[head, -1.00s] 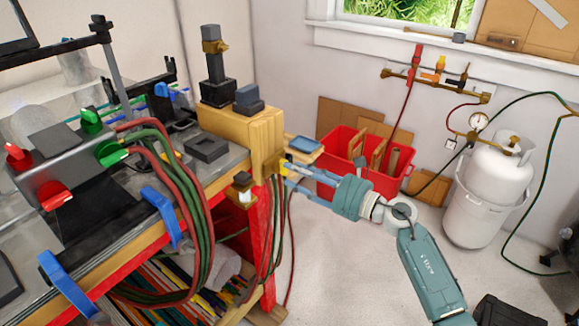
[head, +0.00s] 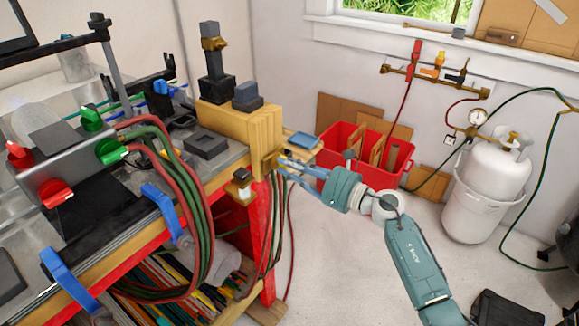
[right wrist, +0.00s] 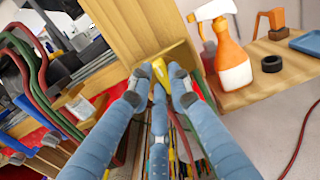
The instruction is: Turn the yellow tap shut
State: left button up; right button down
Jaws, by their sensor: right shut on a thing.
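The yellow tap (right wrist: 160,72) shows in the right wrist view as a small yellow handle beside the wooden block at the bench end. My right gripper (right wrist: 158,88) is shut on it, with the blue-grey fingertips on either side of the handle. In the head view my right gripper (head: 281,166) reaches in from the right to the end of the bench, just below the wooden block. The fingers mostly hide the tap there. My left gripper is in neither view.
The wooden block (head: 262,130) stands on the bench corner above my gripper. Red and green hoses (head: 205,205) hang in front of the bench. A red crate (head: 352,147) and a white gas cylinder (head: 487,195) stand by the wall. An orange spray bottle (right wrist: 232,62) stands on a wooden shelf.

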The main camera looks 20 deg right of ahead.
jog(key=shift+w+d+m+p, duration=0.15)
jog(key=shift+m+p, duration=1.15)
jog(key=shift+m, duration=1.65)
jog(key=shift+w+d+m+p, duration=0.1)
jog(key=shift+m+p, duration=1.15)
jog(key=shift+m, duration=1.75)
jog(key=shift+w+d+m+p, duration=0.15)
jog(key=shift+m+p, duration=1.15)
jog(key=shift+m, duration=1.65)
jog(key=shift+s, duration=0.1)
jog(key=c, duration=1.6)
grip_release()
jog(key=shift+s, duration=0.1)
